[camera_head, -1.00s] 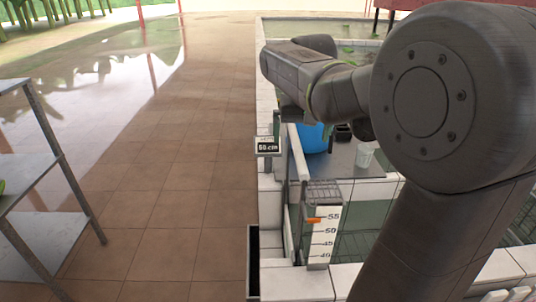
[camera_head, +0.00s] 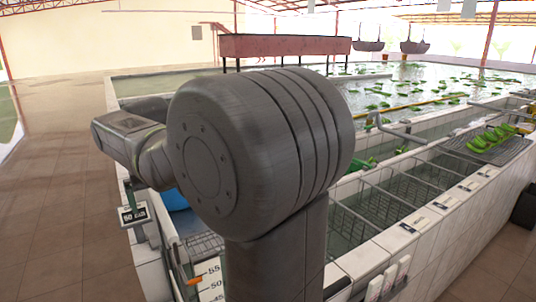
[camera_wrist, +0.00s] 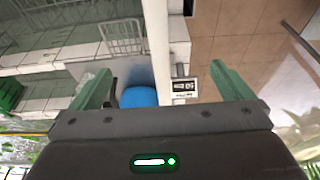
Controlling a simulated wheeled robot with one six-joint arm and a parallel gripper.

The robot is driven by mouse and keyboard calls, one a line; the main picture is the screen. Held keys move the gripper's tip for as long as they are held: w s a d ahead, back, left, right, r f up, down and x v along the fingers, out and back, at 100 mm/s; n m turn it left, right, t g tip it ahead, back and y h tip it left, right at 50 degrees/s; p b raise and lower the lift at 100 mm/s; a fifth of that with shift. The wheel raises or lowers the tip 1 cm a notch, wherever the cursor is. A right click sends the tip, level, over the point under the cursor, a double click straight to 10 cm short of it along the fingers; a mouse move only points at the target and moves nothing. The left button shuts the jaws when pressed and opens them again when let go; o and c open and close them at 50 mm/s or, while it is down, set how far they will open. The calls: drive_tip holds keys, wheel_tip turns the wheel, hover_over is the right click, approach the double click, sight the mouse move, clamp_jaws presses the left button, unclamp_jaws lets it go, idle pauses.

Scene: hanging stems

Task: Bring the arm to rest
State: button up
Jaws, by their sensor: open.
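My gripper (camera_wrist: 160,92) is open and empty in the wrist view. Its two green fingers stand wide apart, with nothing between them that they touch. Beyond the fingers are a blue rounded object (camera_wrist: 139,97) and a small sign (camera_wrist: 185,87). In the head view my arm is folded across the middle, over the tiled tank edge, and the gripper itself is hidden behind it.
A tiled tank (camera_head: 345,277) with wire racks (camera_head: 385,205) runs along the right. A tray of green produce (camera_head: 487,152) lies on its far side. Tiled floor (camera_head: 60,190) is clear at left.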

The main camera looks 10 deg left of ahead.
sight(163, 212)
drive_tip(key=b+x, duration=0.4)
drive_tip(key=x, duration=0.3)
drive_tip(key=shift+a+f, duration=0.1)
drive_tip(key=shift+f, duration=0.15)
drive_tip(key=shift+r, duration=0.1)
